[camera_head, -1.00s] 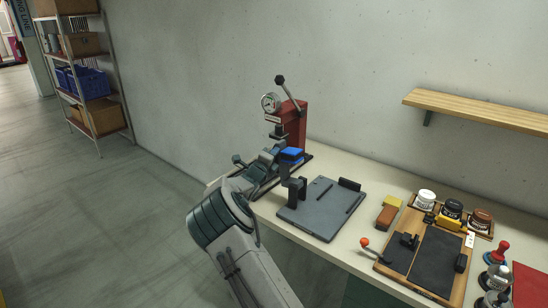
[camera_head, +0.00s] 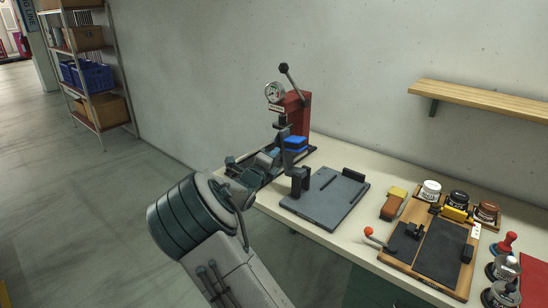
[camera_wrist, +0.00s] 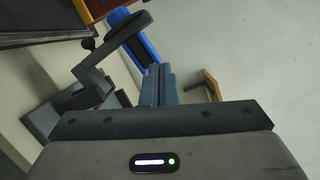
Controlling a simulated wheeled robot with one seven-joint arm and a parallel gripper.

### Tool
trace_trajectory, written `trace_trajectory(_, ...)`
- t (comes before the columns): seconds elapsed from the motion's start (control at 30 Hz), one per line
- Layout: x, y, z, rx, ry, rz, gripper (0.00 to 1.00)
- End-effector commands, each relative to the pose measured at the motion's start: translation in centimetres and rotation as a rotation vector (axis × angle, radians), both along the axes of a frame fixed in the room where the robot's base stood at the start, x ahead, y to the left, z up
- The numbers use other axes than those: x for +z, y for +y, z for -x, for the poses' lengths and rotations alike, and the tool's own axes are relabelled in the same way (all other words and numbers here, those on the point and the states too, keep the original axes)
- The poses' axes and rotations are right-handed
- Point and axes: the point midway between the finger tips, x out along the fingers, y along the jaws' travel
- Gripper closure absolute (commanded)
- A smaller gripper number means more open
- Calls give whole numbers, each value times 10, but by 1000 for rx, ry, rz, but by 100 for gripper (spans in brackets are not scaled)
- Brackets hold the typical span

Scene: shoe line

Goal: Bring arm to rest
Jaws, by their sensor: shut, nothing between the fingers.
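My arm rises from the bottom of the head view, and its dark rounded joint stands in front of the workbench's left end. My gripper (camera_wrist: 157,84) shows in the wrist view with its two blue-grey fingers together and nothing between them. In the head view it is partly hidden by the arm and blends with dark parts in front of the red press (camera_head: 297,108). A blue block (camera_head: 294,143) sits at the press. Whether the gripper touches anything there I cannot tell.
The workbench (camera_head: 335,240) runs along the wall. A grey board (camera_head: 325,200) with a dark upright stand lies beside the press. A wooden tray (camera_head: 402,268), brush and jars are to the right. A wooden shelf (camera_head: 480,100) is on the wall. The floor at left is clear.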

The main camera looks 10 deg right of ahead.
Motion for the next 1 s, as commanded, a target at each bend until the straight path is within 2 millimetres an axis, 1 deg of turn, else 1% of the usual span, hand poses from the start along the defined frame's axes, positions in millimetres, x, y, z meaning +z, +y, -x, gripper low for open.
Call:
trace_trajectory(0.3, 1, -2, 1, -5, -3, -9, 100)
trace_trajectory(0.37, 2, -8, 5, -21, -16, -42, 100)
trace_trajectory(0.47, 4, -32, 20, -88, -72, -182, 100)
trace_trajectory(0.57, 5, -67, 49, -204, -176, -411, 100)
trace_trajectory(0.6, 4, -80, 63, -259, -228, -514, 100)
trace_trajectory(0.67, 1, -97, 86, -346, -311, -670, 100)
trace_trajectory(0.7, 0, -106, 102, -404, -369, -770, 100)
trace_trajectory(0.77, -3, -117, 124, -492, -457, -912, 100)
trace_trajectory(0.8, -5, -123, 140, -551, -517, -1003, 100)
trace_trajectory(0.83, -6, -126, 151, -596, -563, -1069, 100)
trace_trajectory(0.9, -9, -131, 178, -701, -671, -1216, 100)
trace_trajectory(0.97, -12, -132, 201, -795, -768, -1334, 100)
trace_trajectory(1.0, -13, -131, 216, -858, -833, -1409, 100)
